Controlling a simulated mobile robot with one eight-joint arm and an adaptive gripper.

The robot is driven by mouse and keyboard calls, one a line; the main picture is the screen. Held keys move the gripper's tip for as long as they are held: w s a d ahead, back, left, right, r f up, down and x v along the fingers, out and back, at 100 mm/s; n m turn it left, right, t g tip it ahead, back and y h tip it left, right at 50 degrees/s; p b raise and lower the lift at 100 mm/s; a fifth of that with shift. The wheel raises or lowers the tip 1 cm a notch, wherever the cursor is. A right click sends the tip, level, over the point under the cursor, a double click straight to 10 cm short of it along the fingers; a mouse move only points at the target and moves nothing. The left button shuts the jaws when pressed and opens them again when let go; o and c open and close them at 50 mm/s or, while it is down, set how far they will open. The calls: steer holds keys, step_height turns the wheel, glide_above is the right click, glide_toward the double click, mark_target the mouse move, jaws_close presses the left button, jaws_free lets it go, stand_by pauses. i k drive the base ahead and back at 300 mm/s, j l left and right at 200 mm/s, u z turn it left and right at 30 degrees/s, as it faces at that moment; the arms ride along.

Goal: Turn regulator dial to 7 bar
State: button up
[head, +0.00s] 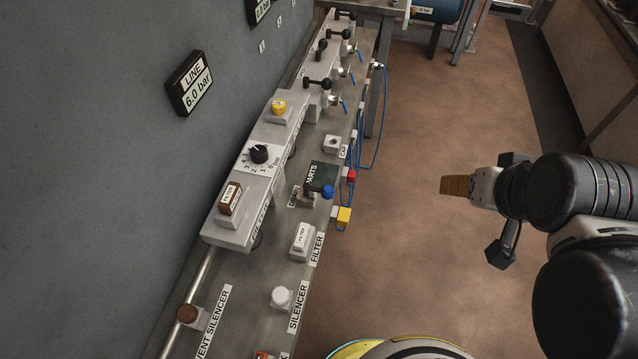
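The regulator dial (259,154) is a black knob on a white scale plate on the grey bench unit. Digits from 0 to 4 and the word bar are readable on its scale; the rest is small or hidden. The wall display (190,84) reads LINE 6.0 bar. My gripper (452,186) is at the right of the head view, over the floor, well apart from the dial and touching nothing. Its brown-tipped fingers are seen from the side, so their opening does not show.
A brown-topped FILTER block (229,200) and a yellow button (279,106) flank the dial. Black-handled valves (318,84) stand farther back. The floor right of the bench is clear.

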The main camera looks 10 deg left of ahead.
mark_target(258, 154)
steer(key=k+u, duration=0.1)
steer(key=u, duration=1.25)
